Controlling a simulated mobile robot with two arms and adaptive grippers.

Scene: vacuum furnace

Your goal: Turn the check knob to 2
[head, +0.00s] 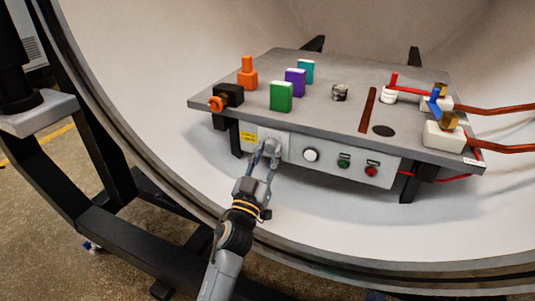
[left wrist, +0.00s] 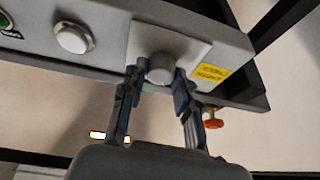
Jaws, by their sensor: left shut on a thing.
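The check knob (left wrist: 161,68) is a round grey knob on a light plate at one end of the control panel (head: 322,163). It also shows in the head view (head: 271,147), partly covered by the fingers. My left gripper (left wrist: 158,75) has one finger on each side of the knob and is shut on it. In the head view my left gripper (head: 269,156) reaches up to the panel's left part from below. No scale or number around the knob can be read. My right gripper is not in view.
The panel also carries a white round knob (head: 311,155), a green button (head: 344,161) and a red button (head: 371,170). A yellow label (head: 248,137) is left of the knob. Coloured blocks, such as a green one (head: 281,96), stand on the table (head: 330,122) above.

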